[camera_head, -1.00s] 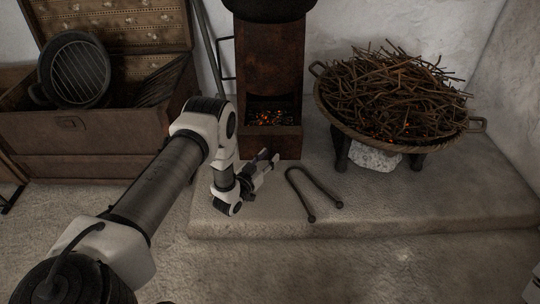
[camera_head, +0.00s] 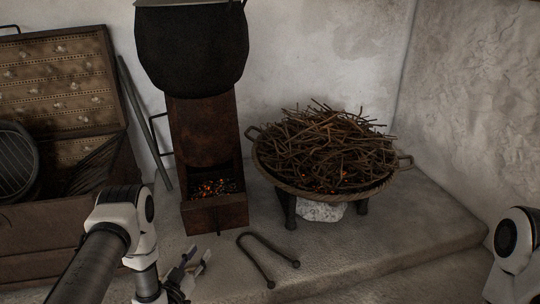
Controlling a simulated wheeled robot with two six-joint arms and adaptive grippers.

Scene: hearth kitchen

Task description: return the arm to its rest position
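My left arm comes in from the lower left. Its gripper (camera_head: 197,268) is at the lower edge of the view, over the front of the stone hearth ledge (camera_head: 400,243). Its two fingers are spread apart with nothing between them. The gripper is left of the dark iron tongs (camera_head: 259,258), which lie on the ledge, and apart from them. Part of my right arm shows at the lower right edge. Its gripper is out of the picture.
A rusty stove (camera_head: 207,142) with glowing embers carries a black pot (camera_head: 192,48). Right of it stands a legged brazier (camera_head: 281,184) heaped with twigs (camera_head: 327,147). An open wooden chest (camera_head: 65,210) is at the left. The ledge is bare right of the brazier.

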